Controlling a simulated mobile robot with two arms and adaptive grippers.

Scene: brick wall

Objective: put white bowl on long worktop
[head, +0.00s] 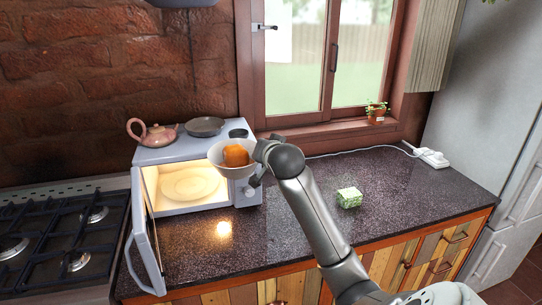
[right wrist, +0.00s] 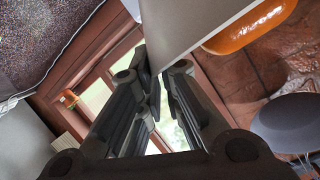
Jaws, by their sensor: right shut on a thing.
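The white bowl (head: 217,155) is held up in front of the microwave's right side, above the worktop, with an orange item (head: 236,155) in it. My right gripper (head: 258,165) is shut on the bowl's right side. In the right wrist view, the fingers of my right gripper (right wrist: 160,80) close on the white bowl wall (right wrist: 185,30), and the orange item (right wrist: 250,28) shows beyond its edge. The long worktop (head: 290,215) is dark and speckled and runs from the hob to the fridge. My left gripper is not in view.
The microwave (head: 190,151) stands open and lit, with a plate (head: 190,185) inside. Its door (head: 147,235) sticks out over the worktop.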

